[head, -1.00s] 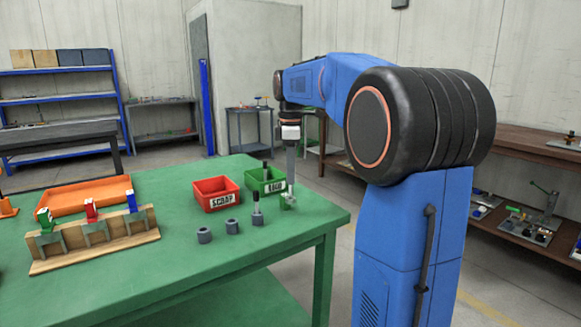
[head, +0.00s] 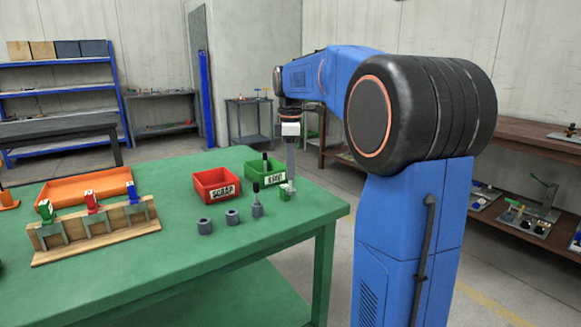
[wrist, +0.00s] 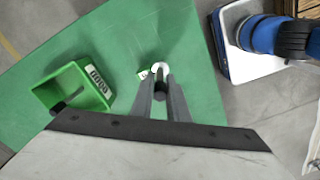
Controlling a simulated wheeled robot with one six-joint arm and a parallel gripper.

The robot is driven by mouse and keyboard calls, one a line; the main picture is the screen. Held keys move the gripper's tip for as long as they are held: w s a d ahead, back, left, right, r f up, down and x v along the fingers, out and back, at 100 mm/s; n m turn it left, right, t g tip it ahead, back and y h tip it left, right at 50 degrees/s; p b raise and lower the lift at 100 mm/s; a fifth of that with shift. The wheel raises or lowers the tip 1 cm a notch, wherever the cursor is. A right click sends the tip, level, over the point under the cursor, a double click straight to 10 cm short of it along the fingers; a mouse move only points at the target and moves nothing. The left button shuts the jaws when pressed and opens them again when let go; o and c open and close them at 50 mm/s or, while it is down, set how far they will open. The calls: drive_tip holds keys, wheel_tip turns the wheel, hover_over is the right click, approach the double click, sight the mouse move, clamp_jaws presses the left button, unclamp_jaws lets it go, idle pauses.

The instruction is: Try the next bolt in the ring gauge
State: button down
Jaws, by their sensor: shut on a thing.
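My gripper (head: 290,182) points straight down over the ring gauge (head: 286,191), a small green block near the table's right corner. In the wrist view the fingers (wrist: 160,92) are shut on a dark bolt (wrist: 160,88). The gauge's pale ring (wrist: 157,67) shows just beyond the fingertips. I cannot tell how far the bolt is in the ring. Another bolt (head: 257,199) stands upright in the right one of three grey holders. The left holder (head: 205,226) and middle holder (head: 232,217) are empty.
A red SCRAP bin (head: 205,196) and a green GOOD bin (head: 279,180) stand behind the row. A dark bolt (head: 265,162) shows in the green bin. A wooden rack (head: 100,243) and an orange tray (head: 60,190) are at left. The table's front is clear.

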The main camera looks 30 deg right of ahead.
drive_tip(key=shift+f, duration=1.5)
drive_tip(key=shift+r, duration=0.1)
idle(0.5)
drive_tip(key=shift+r, duration=3.15)
drive_tip(key=shift+w+r, duration=0.1)
